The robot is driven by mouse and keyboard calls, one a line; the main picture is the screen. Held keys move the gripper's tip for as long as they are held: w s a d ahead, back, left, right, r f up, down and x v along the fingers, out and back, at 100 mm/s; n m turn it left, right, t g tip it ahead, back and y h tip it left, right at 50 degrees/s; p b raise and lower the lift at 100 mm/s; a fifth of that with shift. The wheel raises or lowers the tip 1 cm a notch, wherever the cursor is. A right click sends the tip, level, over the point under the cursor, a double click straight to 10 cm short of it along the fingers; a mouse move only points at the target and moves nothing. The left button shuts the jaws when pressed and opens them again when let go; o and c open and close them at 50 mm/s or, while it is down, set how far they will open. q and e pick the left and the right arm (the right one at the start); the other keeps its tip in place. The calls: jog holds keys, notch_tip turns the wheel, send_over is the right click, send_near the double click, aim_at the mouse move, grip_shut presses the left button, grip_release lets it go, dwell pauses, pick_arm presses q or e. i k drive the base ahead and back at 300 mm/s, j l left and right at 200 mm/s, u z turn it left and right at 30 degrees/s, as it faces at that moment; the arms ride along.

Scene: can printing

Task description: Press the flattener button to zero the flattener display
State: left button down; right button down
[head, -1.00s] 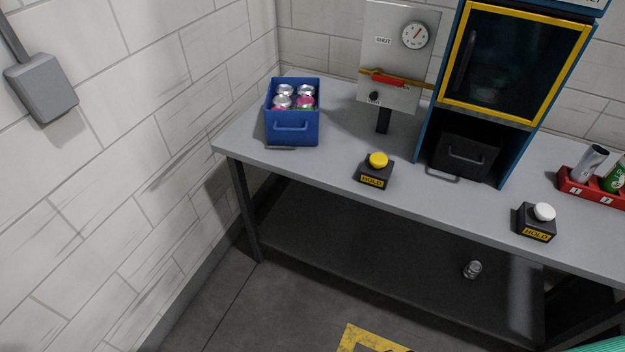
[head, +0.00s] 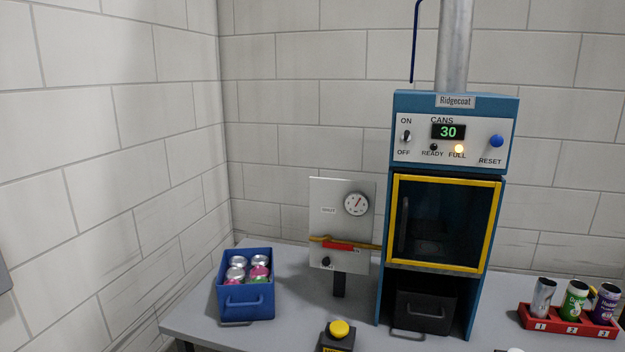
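A tall blue machine (head: 454,112) labelled "Ridgecoat" stands on the table at the right. No label in view says flattener, so I cannot tell whether it is one. Its panel has a CANS display (head: 448,132) reading 30 in green. A blue RESET button (head: 496,141) sits at the panel's right. The FULL lamp (head: 459,149) glows amber and the READY lamp (head: 433,147) is dark. An ON/OFF toggle (head: 406,136) is at the left. Neither of my grippers is in view.
A blue bin (head: 246,301) of cans stands at the table's left. A grey gauge panel (head: 328,196) stands beside the machine. A yellow-topped button box (head: 339,333) is at the front. A red numbered rack (head: 570,328) holds three cans at right.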

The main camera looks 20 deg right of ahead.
aim_at(495, 141)
jog(key=z, duration=1.4)
